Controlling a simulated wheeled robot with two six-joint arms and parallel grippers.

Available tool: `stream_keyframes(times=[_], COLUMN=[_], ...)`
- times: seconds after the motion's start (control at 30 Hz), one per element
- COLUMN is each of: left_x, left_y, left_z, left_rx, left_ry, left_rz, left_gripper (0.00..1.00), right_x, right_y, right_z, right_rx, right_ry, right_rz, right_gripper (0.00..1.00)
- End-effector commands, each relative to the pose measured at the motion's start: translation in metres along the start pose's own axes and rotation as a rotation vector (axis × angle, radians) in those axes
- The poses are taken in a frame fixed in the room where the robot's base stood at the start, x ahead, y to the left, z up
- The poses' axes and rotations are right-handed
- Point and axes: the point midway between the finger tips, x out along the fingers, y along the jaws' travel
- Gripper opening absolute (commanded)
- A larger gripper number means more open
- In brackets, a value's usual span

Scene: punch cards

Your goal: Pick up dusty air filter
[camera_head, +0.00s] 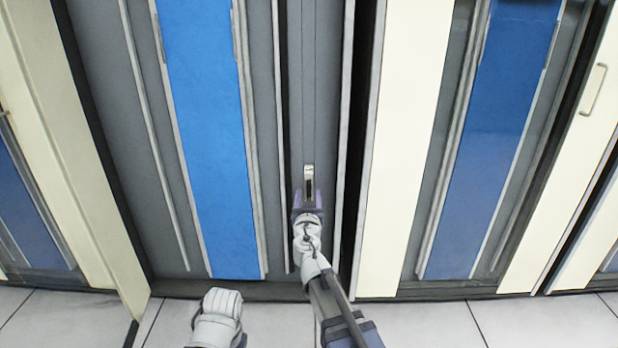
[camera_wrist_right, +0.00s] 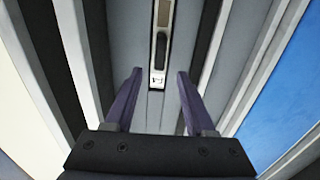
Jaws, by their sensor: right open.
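No dusty air filter can be made out in either view. My right gripper (camera_head: 308,195) is in front of the grey door strip right of the bright blue panel. Just above it in the head view is a small silver and black latch handle (camera_head: 309,172). In the right wrist view the purple fingers of my right gripper (camera_wrist_right: 159,73) are spread and empty. The latch handle (camera_wrist_right: 161,40) shows ahead, its lower end near the gap between the fingertips; contact cannot be told. A white and grey part of my left arm shows at the bottom; its gripper is not visible.
The grey cabinet door (camera_head: 130,150) with a bright blue panel (camera_head: 215,130) appears closed. Cream panels (camera_head: 410,120) and another blue-panelled cabinet (camera_head: 490,130) stand to the right. A cream panel edge (camera_head: 75,170) juts out at left. The tiled floor (camera_head: 420,325) in front looks clear.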

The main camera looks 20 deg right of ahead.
Motion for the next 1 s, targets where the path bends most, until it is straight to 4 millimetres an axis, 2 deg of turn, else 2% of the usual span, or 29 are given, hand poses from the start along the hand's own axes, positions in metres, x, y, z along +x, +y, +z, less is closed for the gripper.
stream_keyframes(times=[0.3, 0.57, 1.0], left_x=[-0.001, -0.001, -0.001], left_y=[0.000, 0.000, 0.000], left_z=[0.000, 0.000, 0.000], left_rx=[0.000, 0.000, 0.000], left_ry=[0.000, 0.000, 0.000], left_rz=[0.000, 0.000, 0.000], left_gripper=[0.41, 0.41, 0.41], right_x=[0.045, 0.048, 0.048], right_y=[0.000, 0.001, 0.001], right_z=[0.000, 0.000, 0.000], right_rx=[0.000, 0.000, 0.000], right_ry=[0.000, 0.000, 0.000], right_rz=[0.001, 0.000, 0.000], right_gripper=[0.55, 0.55, 0.08])
